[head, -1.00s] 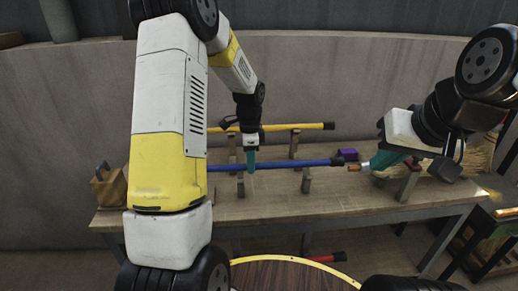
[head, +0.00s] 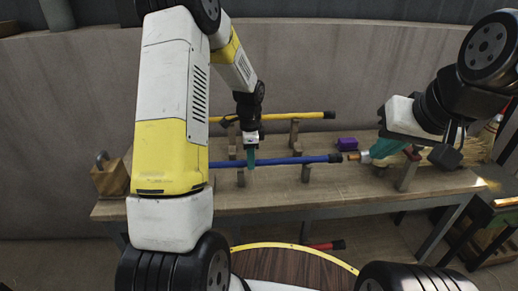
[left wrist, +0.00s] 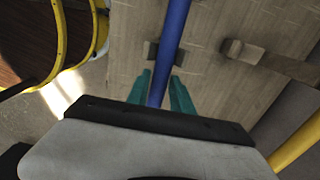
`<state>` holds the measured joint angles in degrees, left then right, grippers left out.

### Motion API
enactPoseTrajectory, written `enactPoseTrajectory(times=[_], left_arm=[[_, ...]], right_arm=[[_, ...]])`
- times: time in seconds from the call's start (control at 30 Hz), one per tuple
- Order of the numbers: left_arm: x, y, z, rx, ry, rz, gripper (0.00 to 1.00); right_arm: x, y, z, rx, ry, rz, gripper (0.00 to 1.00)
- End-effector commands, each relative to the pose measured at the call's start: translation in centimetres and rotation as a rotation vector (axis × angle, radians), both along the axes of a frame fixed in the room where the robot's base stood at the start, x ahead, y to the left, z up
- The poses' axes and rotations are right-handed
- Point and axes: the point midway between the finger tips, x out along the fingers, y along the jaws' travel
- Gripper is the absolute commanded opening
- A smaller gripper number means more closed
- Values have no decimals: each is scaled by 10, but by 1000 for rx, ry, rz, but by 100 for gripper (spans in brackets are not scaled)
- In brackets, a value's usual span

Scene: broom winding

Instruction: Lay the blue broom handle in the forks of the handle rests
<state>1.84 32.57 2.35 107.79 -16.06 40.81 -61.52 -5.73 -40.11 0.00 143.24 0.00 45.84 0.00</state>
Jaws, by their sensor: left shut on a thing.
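The blue broom handle (head: 280,162) runs left to right above the front of the bench, its left part hidden behind my left arm. My left gripper (head: 251,160) is shut on it from above; in the left wrist view, the teal fingers (left wrist: 160,95) straddle it. Two wooden handle rests, one left (head: 241,177) and one right (head: 305,173), stand under the handle. It lies at or just above their forks; I cannot tell if it touches.
A yellow handle (head: 290,117) lies on rests behind. A purple block (head: 347,144) sits on the bench (head: 270,205). A wooden block (head: 110,178) stands at the left end. A round table (head: 290,264) is in front. A red handle (head: 328,245) is low behind it.

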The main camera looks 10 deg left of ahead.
Motion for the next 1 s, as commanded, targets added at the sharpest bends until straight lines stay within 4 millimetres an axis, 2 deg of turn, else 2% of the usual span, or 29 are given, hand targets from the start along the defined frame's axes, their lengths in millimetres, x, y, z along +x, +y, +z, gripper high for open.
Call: enactPoseTrajectory(times=[0.03,0.07,0.17,0.2,0.57,1.0], left_arm=[[0,0,0,0,-1,0,0],[0,0,0,0,-1,0,29],[0,0,0,0,-1,0,49],[0,0,0,0,0,0,53],[1,0,5,0,-2,0,53],[1,0,71,0,-3,1,53]], right_arm=[[0,0,0,0,0,0,0],[0,0,0,0,0,0,0],[0,0,0,0,0,0,0],[0,0,0,0,0,0,0],[0,0,0,0,0,0,0],[0,0,0,0,0,0,0]])
